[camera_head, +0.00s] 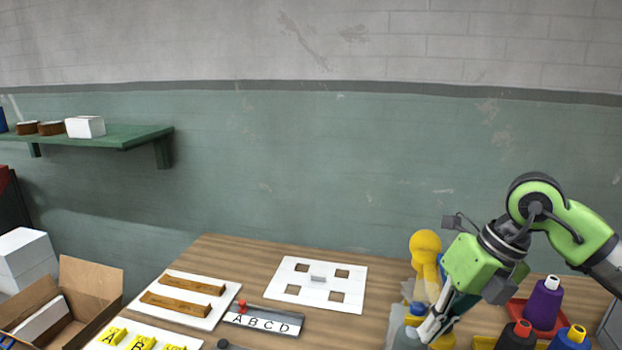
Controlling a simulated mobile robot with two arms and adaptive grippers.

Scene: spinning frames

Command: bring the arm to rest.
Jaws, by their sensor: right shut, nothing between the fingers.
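My right arm, green and dark grey, comes in from the right edge. Its gripper (430,326) points down and left over the right part of the wooden table (385,275). The gripper is shut with nothing held. Its fingers are in front of pale bottle-like things, and I cannot tell whether they touch them. My left gripper is not in view.
A white board with square holes (293,264) and a lettered strip (262,323) lie leftward. An open cardboard box (92,282) is far left.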

